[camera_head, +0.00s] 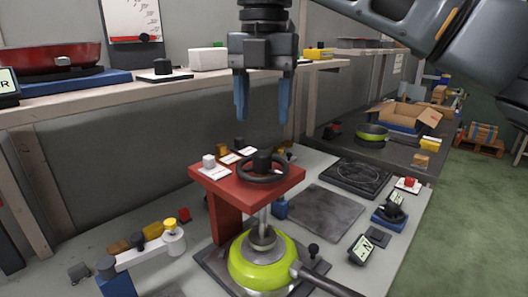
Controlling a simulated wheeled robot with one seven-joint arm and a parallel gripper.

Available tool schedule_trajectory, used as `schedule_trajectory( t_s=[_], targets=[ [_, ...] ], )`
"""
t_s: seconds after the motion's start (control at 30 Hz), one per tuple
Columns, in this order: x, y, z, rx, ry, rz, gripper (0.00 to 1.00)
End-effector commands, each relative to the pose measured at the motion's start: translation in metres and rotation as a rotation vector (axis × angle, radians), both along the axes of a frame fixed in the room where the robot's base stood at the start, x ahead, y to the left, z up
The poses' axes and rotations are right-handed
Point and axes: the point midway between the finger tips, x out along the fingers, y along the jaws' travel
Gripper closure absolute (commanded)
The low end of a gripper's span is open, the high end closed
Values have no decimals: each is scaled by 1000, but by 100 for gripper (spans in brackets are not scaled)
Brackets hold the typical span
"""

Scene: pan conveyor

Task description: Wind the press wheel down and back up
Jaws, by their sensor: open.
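The red press (222,206) stands on the workbench in the head view. Its dark press wheel (263,168) lies flat on top, with a hub in the middle. A screw shaft runs down from the press to a round metal press head (263,238). The head is over a lime-green pan (262,268) with a dark handle pointing right; I cannot tell whether they touch. My gripper (263,112) points down above the wheel, open and empty, with its blue fingers apart. The fingertips appear clear of the wheel.
A shelf (180,84) with a red pan (52,58) runs behind the press. A yellow-tipped lever arm (150,250) stands at front left. Small displays (362,248) and a dark plate (325,210) lie right. A cardboard box (408,117) and another green pan (371,132) are farther back.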

Motion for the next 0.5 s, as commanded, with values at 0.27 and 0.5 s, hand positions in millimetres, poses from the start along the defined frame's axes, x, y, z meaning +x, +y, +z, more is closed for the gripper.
schedule_trajectory(
  t_s=[0.27, 0.5],
  targets=[
    [0, 0, -36, -1, 1, 0, 39],
    [0, 1, -66, 1, 0, 0, 39]
  ],
)
